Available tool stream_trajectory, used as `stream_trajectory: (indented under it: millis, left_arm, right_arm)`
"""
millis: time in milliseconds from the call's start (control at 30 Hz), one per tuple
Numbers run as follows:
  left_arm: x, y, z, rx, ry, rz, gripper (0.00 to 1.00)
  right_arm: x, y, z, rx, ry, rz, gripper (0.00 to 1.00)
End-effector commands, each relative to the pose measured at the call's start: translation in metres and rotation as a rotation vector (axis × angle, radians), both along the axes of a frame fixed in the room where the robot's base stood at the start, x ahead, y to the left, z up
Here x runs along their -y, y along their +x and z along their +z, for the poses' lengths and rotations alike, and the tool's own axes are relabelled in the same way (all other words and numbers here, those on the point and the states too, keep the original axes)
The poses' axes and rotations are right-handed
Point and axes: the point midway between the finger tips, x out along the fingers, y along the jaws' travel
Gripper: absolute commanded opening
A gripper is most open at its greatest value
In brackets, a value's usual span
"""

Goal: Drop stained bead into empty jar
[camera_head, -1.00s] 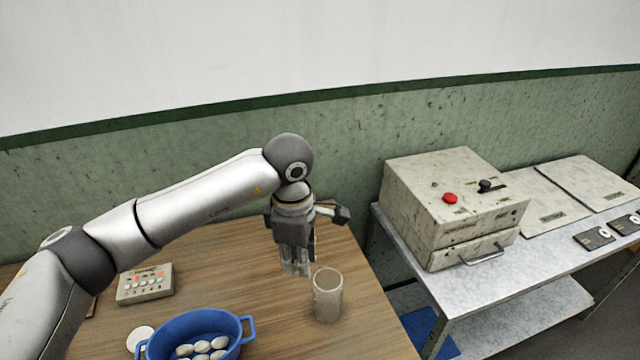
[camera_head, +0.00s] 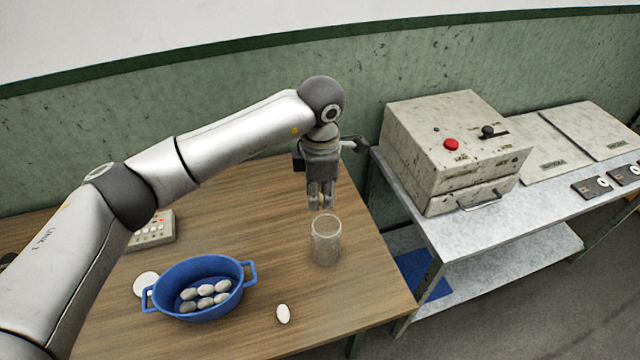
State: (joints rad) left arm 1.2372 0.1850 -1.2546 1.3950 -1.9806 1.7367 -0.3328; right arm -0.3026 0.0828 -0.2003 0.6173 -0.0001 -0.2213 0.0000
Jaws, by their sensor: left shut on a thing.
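My left gripper (camera_head: 321,203) points down just above and behind the mouth of the clear glass jar (camera_head: 326,245). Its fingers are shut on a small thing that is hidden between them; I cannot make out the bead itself. The jar stands upright on the wooden table and looks empty. A blue two-handled basin (camera_head: 200,310) holds several whitish, egg-shaped beads (camera_head: 205,290), one of them greyer. My right gripper is not in view.
A single white bead (camera_head: 283,314) lies on the table right of the basin. A white disc (camera_head: 146,284) and a button box (camera_head: 153,231) are on the left. A metal bench (camera_head: 470,235) with a grey machine (camera_head: 455,150) stands at the right.

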Motion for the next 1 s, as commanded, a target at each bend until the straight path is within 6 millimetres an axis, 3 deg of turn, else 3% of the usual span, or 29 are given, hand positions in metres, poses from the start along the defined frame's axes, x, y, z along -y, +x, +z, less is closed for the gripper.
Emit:
stream_trajectory:
  millis: [267,300,500,833,1000]
  left_arm:
    - [0.000,0.000,-0.003,0.000,-0.001,-0.001,0.18]
    - [0.000,0.000,-0.003,0.000,-0.001,-0.001,0.26]
    - [0.000,0.000,-0.003,0.000,-0.001,-0.001,0.49]
    - [0.000,0.000,0.000,0.001,-0.001,-0.001,0.49]
    - [0.001,0.000,0.022,0.004,-0.002,-0.003,0.49]
  right_arm:
    - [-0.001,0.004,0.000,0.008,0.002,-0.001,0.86]
    - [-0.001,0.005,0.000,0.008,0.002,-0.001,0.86]
    - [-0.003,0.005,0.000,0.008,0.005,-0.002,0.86]
    - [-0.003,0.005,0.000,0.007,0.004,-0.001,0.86]
    - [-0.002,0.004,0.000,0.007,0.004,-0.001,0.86]
